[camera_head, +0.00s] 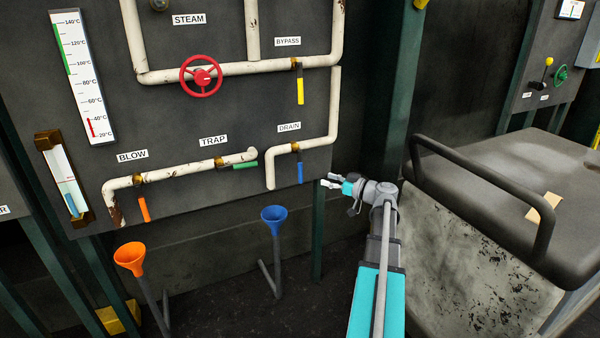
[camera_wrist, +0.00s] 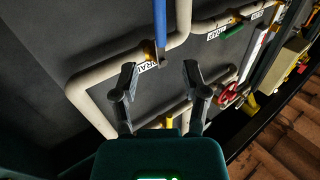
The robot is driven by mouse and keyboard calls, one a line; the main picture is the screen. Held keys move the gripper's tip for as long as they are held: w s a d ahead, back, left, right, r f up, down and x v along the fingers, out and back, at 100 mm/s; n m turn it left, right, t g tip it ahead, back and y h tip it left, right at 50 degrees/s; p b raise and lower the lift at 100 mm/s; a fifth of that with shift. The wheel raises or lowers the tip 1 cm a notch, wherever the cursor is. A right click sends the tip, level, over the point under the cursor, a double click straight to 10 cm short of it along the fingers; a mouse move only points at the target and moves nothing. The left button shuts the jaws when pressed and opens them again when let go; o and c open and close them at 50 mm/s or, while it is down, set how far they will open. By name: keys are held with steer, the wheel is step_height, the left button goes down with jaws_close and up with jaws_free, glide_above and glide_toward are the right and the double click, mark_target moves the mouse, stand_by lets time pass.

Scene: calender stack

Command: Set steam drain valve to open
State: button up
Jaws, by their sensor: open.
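The drain valve has a blue lever (camera_head: 300,172) under the DRAIN label (camera_head: 289,127) on the dark panel. The lever hangs straight down, across the horizontal stretch of white pipe (camera_head: 318,142). In the wrist view the blue lever (camera_wrist: 160,25) enters from the top, ahead of the gap between my fingers. My gripper (camera_head: 330,183) is to the right of the lever and slightly below it in the head view, apart from it. The wrist view shows my gripper (camera_wrist: 160,78) open and empty, with both fingers spread.
A yellow bypass lever (camera_head: 300,91), a red steam wheel (camera_head: 201,76), a green trap lever (camera_head: 245,166) and an orange blow lever (camera_head: 144,209) share the panel. Blue (camera_head: 274,218) and orange (camera_head: 130,257) funnels stand below. A grey machine with a rail (camera_head: 470,165) is at right.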

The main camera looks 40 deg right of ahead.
mark_target(300, 171)
steer(key=x, duration=1.1)
steer(key=shift+w, duration=0.1)
steer(key=shift+c, duration=0.2)
jaws_close()
steer(key=shift+a, duration=0.15)
